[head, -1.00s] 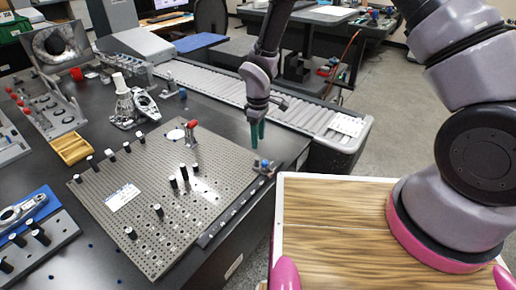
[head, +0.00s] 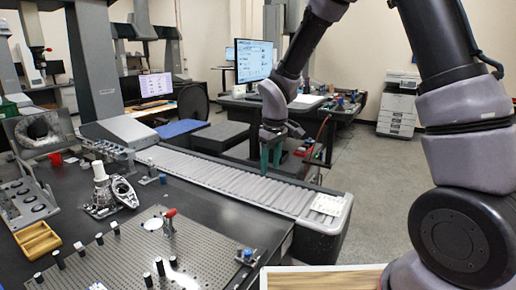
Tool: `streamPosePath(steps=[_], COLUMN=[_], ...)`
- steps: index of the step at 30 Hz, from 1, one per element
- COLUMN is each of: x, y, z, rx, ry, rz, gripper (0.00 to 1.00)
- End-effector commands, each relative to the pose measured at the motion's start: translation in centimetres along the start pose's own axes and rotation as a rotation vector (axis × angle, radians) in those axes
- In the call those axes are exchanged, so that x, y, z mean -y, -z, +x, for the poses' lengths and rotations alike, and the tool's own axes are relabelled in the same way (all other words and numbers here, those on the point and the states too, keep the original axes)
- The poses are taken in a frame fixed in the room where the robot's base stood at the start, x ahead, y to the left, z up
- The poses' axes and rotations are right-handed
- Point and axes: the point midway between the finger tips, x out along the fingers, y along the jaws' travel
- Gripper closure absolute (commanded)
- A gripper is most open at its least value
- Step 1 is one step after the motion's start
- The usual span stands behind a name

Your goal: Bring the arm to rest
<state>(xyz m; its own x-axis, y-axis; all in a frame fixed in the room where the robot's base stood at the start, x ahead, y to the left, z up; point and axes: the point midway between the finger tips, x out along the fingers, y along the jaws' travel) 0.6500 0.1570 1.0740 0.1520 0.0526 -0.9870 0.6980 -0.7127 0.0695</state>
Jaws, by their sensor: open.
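My gripper (head: 271,155) hangs from my bent arm near the middle of the head view. Its two green fingers point down and are apart, with nothing between them. In the picture it overlaps the far side of the grey roller conveyor (head: 235,183); I cannot tell its exact height. My upper arm rises at the right and the forearm comes down from the top.
A dark table holds a perforated plate (head: 205,240) with several pegs, a metal part (head: 122,192) and a wooden tray (head: 37,241). A wood-topped surface (head: 325,280) is at the bottom. A monitor (head: 254,60) and printer (head: 398,105) stand behind. Floor at the right is clear.

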Motion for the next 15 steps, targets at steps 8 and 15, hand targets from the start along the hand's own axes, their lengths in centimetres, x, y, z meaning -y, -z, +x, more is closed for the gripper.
streamPosePath(steps=[8,15], x=[-6.0,-7.5], y=[-6.2,-13.3], z=[-12.9,-21.2], rx=[-0.133,-0.263], ry=[-0.041,-0.039], rz=[0.377,0.687], gripper=[0.48,0.48])
